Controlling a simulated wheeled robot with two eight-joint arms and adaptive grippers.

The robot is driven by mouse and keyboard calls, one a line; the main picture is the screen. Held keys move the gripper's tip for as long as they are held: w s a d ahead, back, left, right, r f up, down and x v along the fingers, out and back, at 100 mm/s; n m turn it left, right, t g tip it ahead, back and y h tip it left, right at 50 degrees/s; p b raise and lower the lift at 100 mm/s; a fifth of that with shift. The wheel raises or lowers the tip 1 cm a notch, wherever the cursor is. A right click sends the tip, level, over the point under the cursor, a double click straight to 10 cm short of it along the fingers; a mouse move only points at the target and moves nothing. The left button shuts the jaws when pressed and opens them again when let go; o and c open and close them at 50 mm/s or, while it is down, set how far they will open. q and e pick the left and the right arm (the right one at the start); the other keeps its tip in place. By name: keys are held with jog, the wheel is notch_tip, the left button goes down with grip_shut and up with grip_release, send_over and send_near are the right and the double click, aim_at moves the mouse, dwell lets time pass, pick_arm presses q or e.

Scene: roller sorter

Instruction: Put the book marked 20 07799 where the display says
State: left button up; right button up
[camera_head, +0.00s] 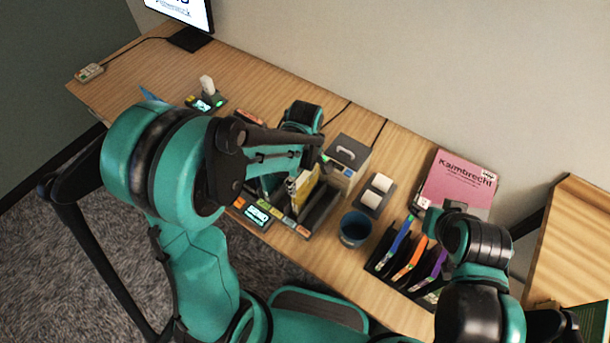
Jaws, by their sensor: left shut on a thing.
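A yellow book (306,187) stands upright at a dark sorter tray (321,213) with coloured labels along its front. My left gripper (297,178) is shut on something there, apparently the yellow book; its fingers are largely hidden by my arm. No number can be read on the book. A small lit display (257,212) sits at the tray's left end, and a monitor (182,10) is cut off at the top left; their text is too small to read. My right gripper (427,214) is at the lower left of a pink book (457,184) titled Kaimbrecht; its jaws are unclear.
A blue cup (355,229), a grey box with a handle (346,152) and a dark holder with white blocks (375,191) stand close right of the tray. A rack (399,268) with coloured strips is near the front edge. The desk's left part is mostly clear.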

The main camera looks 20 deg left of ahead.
pick_arm(q)
jog(key=shift+f+b, duration=0.55)
dwell(0.4)
jog(key=o, duration=1.5)
notch_tip(320, 180, up, 12)
jog(key=shift+r, duration=0.1)
